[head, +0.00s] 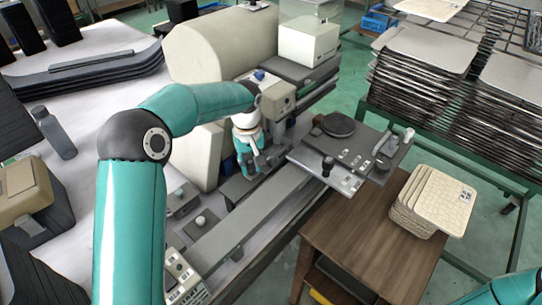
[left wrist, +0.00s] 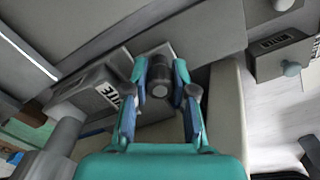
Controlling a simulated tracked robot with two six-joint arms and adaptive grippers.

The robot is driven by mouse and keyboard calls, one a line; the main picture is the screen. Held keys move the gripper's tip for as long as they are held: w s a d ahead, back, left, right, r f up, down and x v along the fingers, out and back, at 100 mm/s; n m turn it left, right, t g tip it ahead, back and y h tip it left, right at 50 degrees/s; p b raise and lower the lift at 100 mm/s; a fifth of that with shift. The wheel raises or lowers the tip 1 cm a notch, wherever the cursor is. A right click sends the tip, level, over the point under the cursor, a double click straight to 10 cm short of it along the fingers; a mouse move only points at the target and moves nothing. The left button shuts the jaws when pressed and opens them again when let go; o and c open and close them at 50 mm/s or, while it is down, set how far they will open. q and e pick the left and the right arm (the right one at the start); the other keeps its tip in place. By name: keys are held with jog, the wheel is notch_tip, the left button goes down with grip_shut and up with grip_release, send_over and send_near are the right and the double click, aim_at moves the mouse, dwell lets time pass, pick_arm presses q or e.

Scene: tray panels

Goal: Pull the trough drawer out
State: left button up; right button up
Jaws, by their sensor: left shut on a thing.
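My left gripper (head: 252,170) points down at the grey machine bench, below the cream housing. In the left wrist view my left gripper (left wrist: 165,92) has its two teal and blue fingers shut on a dark round knob (left wrist: 158,68). The knob stands on a grey drawer front (left wrist: 128,62), taken to be the trough drawer; how far out it is cannot be told. In the head view the wrist and fingers hide the knob. Only a teal part of my right arm shows at the lower right; its gripper is out of view.
The cream housing (head: 222,50) stands close behind. A flat plate with a dark disc (head: 338,125) lies to the right. A wooden table (head: 350,240) holds stacked cream tiles (head: 440,198).

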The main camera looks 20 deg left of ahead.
pick_arm(q)
jog(key=shift+s, duration=0.1)
jog(key=shift+s+a+b, duration=0.1)
jog(key=shift+s+b, duration=0.05)
jog(key=shift+b, duration=0.2)
jog(key=shift+s+a+b, duration=0.3)
jog(key=shift+s+b, duration=0.25)
jog(key=shift+s, duration=0.25)
jog(key=shift+s+a+b, duration=0.25)
jog(key=shift+s+b, duration=0.25)
jog(key=shift+s, duration=0.3)
jog(key=shift+s+a+b, duration=0.2)
jog(key=shift+s+b, duration=0.05)
jog(key=shift+s, duration=0.25)
jog(key=shift+s+a+b, duration=0.15)
jog(key=shift+s+b, duration=0.1)
jog(key=shift+s, duration=0.3)
jog(key=shift+s+a+b, duration=0.25)
jog(key=shift+s+b, duration=0.15)
jog(key=shift+s, duration=0.2)
jog(key=shift+s+a+b, duration=0.2)
jog(key=shift+s+b, duration=0.15)
jog(key=shift+s, duration=0.2)
jog(key=shift+s+a+b, duration=0.2)
jog(key=shift+s+b, duration=0.05)
jog(key=shift+s, duration=0.35)
jog(key=shift+s+a+b, duration=0.2)
jog(key=shift+s, duration=0.4)
jog(key=shift+r, duration=0.1)
jog(key=o, duration=0.8)
